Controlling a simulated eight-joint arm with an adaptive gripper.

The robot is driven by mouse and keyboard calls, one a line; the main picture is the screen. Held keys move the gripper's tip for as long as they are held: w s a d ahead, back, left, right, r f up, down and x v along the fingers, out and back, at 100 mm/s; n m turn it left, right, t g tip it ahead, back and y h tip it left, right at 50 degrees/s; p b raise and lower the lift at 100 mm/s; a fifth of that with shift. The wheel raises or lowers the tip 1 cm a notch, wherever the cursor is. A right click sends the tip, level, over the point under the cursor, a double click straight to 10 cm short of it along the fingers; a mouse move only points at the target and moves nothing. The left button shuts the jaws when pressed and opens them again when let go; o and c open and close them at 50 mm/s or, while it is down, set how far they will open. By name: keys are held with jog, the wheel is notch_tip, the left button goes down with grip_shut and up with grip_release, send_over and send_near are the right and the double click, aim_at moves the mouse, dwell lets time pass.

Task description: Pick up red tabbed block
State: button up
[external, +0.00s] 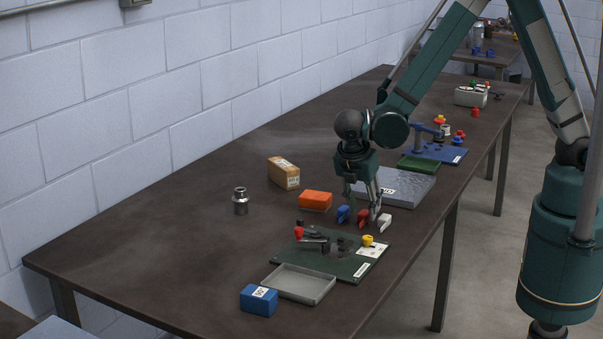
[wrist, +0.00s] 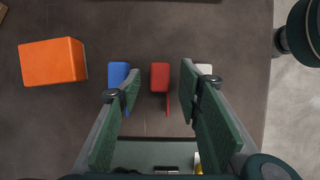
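The red tabbed block (wrist: 160,77) lies on the dark table in the wrist view, with its thin tab pointing down the picture. It also shows in the external view (external: 363,217), between a blue tabbed block (external: 343,213) and a white one (external: 384,221). My gripper (wrist: 159,83) is open and empty above the row. In the wrist view its fingers spread on either side of the red block, without visible contact. The left finger partly covers the blue block (wrist: 118,74), and the right finger partly covers the white block (wrist: 204,69).
An orange block (wrist: 52,61) lies left of the row. A green board (external: 345,266) with small parts, a grey tray (external: 300,285) and a blue box (external: 258,300) lie in front. A grey plate (external: 405,186) lies behind. A metal bottle (external: 240,201) stands left.

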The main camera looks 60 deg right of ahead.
jog(key=shift+d+f, duration=0.25)
jog(key=shift+f, duration=0.4)
jog(key=c, duration=0.9)
